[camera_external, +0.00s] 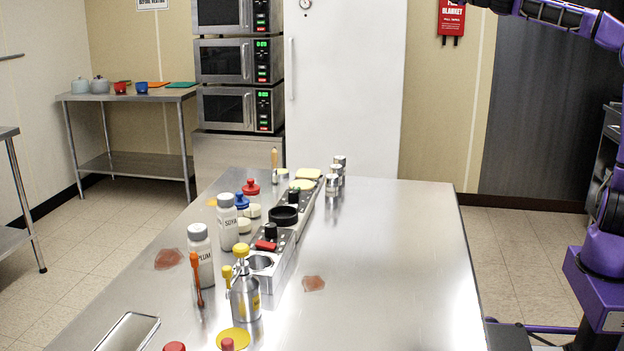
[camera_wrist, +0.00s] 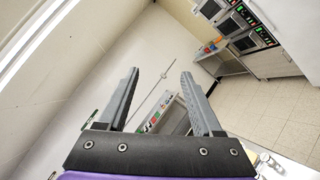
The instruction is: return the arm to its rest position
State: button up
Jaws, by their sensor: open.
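My gripper (camera_wrist: 160,100) shows in the wrist view with its two dark fingers spread apart and nothing between them. In the external view my purple arm is at the right edge, with its upper part reaching along the top right corner. The gripper itself is out of that picture. The wrist view is tilted and looks across the room, over the floor and wall, well away from the steel table (camera_external: 390,260). No object touches the fingers.
The steel table holds a PLUM bottle (camera_external: 201,262), a SOYA bottle (camera_external: 228,225), a yellow-topped pump dispenser (camera_external: 245,295) and a metal tray (camera_external: 128,332). Its right half is mostly clear. Stacked microwaves (camera_external: 238,60), a white door (camera_external: 345,90) and a side table (camera_external: 130,97) stand behind.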

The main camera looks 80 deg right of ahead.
jog(key=s+d+f+m+g+h, duration=0.1)
jog(key=s+d+f+m, duration=0.1)
jog(key=d+m, duration=0.15)
jog(key=s+a+f+m+g+y+p, duration=0.1)
jog(key=a+f+m+g+y+p, duration=0.1)
jog(key=a+f+m, duration=0.3)
jog(key=s+f+m+g+y+p, duration=0.1)
jog(key=s+f+m+g, duration=0.15)
jog(key=f, duration=0.55)
jog(key=s+a+f+m+g+y+p, duration=0.1)
jog(key=s+a+f+m+g+y, duration=0.1)
jog(key=s+a+f, duration=0.4)
jog(key=s+a+f+m+g+y+p, duration=0.2)
jog(key=s+a+f+y, duration=0.2)
jog(key=a, duration=1.2)
jog(key=s+a+f+m+g+y+p, duration=0.2)
jog(key=s+a+f+m, duration=0.1)
jog(key=s+a+f, duration=0.7)
jog(key=shift+a+f+y, duration=0.4)
jog(key=shift+a, duration=0.05)
